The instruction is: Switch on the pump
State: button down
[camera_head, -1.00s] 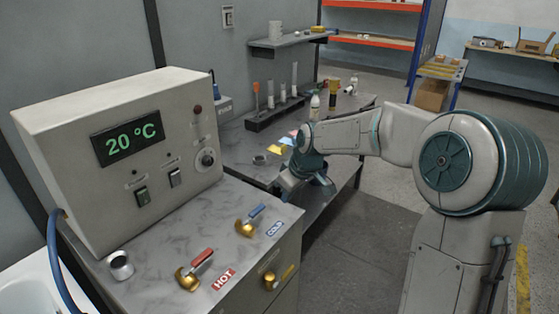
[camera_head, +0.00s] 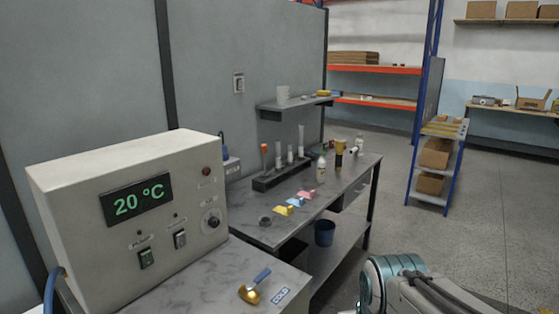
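The control box (camera_head: 70,230) stands at the left on the grey counter. Its green display (camera_head: 137,199) reads 20 °C. Two dark rocker switches sit low on its front: a left switch (camera_head: 147,259) and a right switch (camera_head: 180,240). Their labels are too small to read, so I cannot tell which is the pump's. A small dark indicator sits above each switch. A round knob (camera_head: 211,221) and a dark red round light (camera_head: 206,171) are at the box's right side. My gripper is out of view; only part of my arm shows at the bottom right.
A brass tap with a blue handle (camera_head: 255,285) stands on the counter in front, beside a COLD label (camera_head: 281,296). A workbench (camera_head: 262,232) behind holds a tube rack, bottles and coloured pieces. Open floor lies right.

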aim_at(146, 257)
jog(key=u, duration=2.1)
jog(key=k, duration=0.65)
jog(key=z, duration=0.5)
jog(key=i, duration=0.9)
jog(key=u, duration=0.3)
